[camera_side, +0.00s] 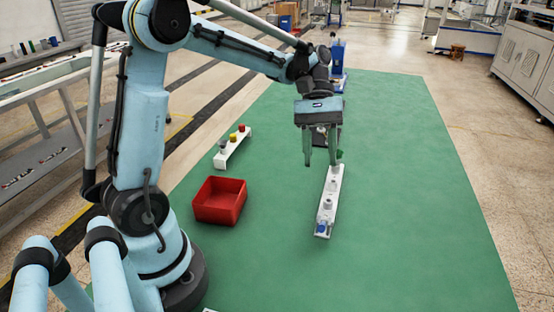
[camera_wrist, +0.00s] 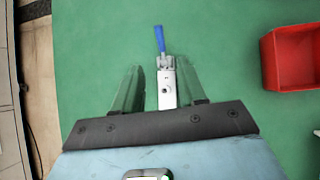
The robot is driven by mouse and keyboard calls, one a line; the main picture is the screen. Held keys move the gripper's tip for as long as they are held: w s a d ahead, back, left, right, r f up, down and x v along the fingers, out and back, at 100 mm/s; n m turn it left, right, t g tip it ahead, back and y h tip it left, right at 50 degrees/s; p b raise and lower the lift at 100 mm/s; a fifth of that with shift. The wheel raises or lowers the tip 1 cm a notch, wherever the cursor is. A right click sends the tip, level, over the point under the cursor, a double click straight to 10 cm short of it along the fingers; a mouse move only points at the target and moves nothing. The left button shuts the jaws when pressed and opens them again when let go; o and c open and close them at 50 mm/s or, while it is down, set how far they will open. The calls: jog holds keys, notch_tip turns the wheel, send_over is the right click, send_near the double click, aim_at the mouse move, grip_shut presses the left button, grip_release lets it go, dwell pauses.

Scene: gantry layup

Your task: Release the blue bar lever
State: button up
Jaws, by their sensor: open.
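The blue lever (camera_wrist: 160,40) sticks out from a grey metal clamp (camera_wrist: 166,63) at the end of a white bar (camera_wrist: 167,94) in the wrist view. It points up the picture, leaning slightly left. In the side view the white bar (camera_side: 331,188) lies on the green mat with several grey fittings on it, and a small blue part (camera_side: 320,228) shows at its near end. My gripper (camera_side: 321,163) is open and empty above the bar's far end. In the wrist view its fingers (camera_wrist: 160,75) stand apart on both sides of the bar. Finger-to-bar contact is unclear.
A red bin (camera_side: 220,199) stands left of the bar, and shows at right in the wrist view (camera_wrist: 291,58). A white strip with coloured buttons (camera_side: 233,147) lies behind it. A blue device (camera_side: 338,60) stands at the back. The green mat (camera_side: 420,190) is clear on the right.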

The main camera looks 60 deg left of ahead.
jog(key=t+y, duration=0.5)
jog(key=y, duration=0.1)
send_near(322, 224)
jog(key=shift+n, duration=0.3)
jog(key=shift+w+d+f, duration=0.1)
jog(key=shift+w+f, duration=0.15)
jog(key=shift+f, duration=1.3)
jog(key=shift+w+d+f, duration=0.1)
jog(key=shift+w+f, duration=0.15)
jog(key=shift+f, duration=1.35)
jog(key=shift+w+f, duration=0.25)
jog(key=shift+f, duration=1.3)
